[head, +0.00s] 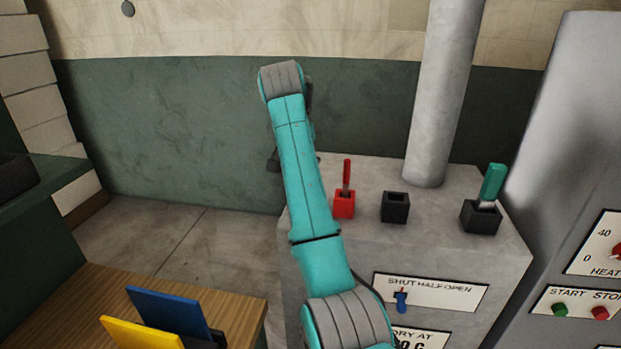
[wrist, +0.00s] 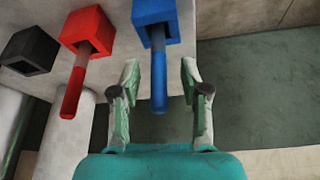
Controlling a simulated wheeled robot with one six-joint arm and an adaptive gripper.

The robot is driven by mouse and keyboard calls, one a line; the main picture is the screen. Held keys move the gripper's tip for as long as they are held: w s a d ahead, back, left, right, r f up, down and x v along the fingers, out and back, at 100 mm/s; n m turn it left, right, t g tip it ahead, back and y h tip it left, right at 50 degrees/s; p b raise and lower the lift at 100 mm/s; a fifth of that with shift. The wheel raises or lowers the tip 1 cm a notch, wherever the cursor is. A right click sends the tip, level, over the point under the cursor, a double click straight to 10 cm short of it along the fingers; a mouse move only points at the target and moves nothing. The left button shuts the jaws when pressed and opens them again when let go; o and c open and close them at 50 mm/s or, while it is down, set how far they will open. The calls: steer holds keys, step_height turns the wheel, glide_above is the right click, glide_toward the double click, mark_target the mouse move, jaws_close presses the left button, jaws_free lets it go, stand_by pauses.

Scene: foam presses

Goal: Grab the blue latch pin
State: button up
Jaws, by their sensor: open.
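In the wrist view the blue latch pin (wrist: 159,85) stands out of a blue square socket (wrist: 155,10). My gripper (wrist: 160,72) is open, with one finger on each side of the pin in the picture. A gap shows between the pin and each finger, so neither touches it. How the pin and fingers line up in depth is hard to tell. In the head view my arm hides the blue pin and its socket, and most of my gripper.
A red pin (head: 347,174) stands in a red socket (head: 344,205) beside the blue one. Further right are an empty black socket (head: 395,208), a black socket holding a green-handled pin (head: 492,183), and a grey column (head: 443,100). A blue lever (head: 401,301) is on the front panel.

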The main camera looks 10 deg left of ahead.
steer(key=shift+c, duration=0.2)
jaws_close()
steer(key=shift+r, duration=0.15)
